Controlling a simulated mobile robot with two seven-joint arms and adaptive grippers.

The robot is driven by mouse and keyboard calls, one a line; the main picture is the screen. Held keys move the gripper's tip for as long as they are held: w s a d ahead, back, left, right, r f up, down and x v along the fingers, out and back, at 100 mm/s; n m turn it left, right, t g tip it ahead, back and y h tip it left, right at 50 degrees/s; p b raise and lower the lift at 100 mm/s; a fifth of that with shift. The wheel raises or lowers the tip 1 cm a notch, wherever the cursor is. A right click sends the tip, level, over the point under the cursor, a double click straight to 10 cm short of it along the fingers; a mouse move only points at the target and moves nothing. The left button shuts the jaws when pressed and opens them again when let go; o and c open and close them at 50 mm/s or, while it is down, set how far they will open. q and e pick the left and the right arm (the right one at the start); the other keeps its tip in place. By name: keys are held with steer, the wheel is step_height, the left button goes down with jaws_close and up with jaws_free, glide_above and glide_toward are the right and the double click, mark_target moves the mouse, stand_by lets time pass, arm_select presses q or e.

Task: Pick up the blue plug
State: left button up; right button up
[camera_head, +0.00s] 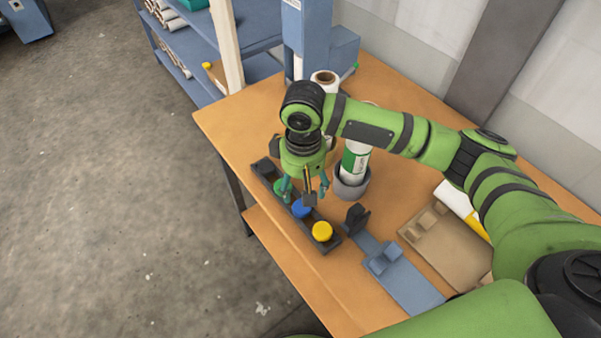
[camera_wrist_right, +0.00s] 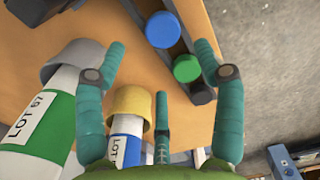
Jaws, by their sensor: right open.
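The blue plug (camera_head: 301,209) is a round blue cap in a long dark rack (camera_head: 265,168) on the wooden table. It also shows in the right wrist view (camera_wrist_right: 163,29), near the top between the tips of my spread fingers and beyond them. My right gripper (camera_head: 306,194) hangs fingers down over the rack, close to the blue plug. Its teal fingers are apart and empty in the right wrist view (camera_wrist_right: 160,62). I cannot tell the exact height above the plug. My left gripper is not in view.
A yellow plug (camera_head: 322,231) and a green plug (camera_wrist_right: 187,68) flank the blue one in the rack. A green-labelled tube (camera_head: 354,163) stands in a grey cup (camera_head: 350,189) close to the gripper. A blue fixture (camera_head: 400,278) and a tan tray (camera_head: 455,252) lie to the right.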

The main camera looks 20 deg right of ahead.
mark_target(301, 206)
steer(key=shift+w+d+f, duration=0.15)
steer(key=shift+w+f, duration=0.1)
steer(key=shift+w, duration=0.25)
steer(key=shift+s+f, duration=0.15)
steer(key=shift+f, duration=0.05)
steer(key=shift+s+a+f+p, duration=0.2)
steer(key=shift+s+f+p, duration=0.15)
steer(key=shift+s, duration=0.1)
steer(key=shift+s+a+f+p, duration=0.15)
steer(key=shift+s+f+p, duration=0.05)
steer(key=shift+s+p, duration=0.2)
steer(key=f, duration=0.1)
steer(key=f+p, duration=0.1)
steer(key=shift+s+a+f, duration=0.15)
steer(key=shift+s+f, duration=0.05)
steer(key=shift+f, duration=0.2)
steer(key=shift+w+f, duration=0.3)
steer(key=shift+f, duration=0.6)
steer(key=shift+c, duration=0.8)
steer(key=c, duration=0.6)
steer(key=shift+c, duration=0.9)
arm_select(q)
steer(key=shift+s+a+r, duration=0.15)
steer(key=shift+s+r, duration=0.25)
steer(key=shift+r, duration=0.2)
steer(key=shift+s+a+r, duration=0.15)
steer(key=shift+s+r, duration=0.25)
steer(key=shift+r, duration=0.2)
arm_select(e)
steer(key=shift+r, duration=0.15)
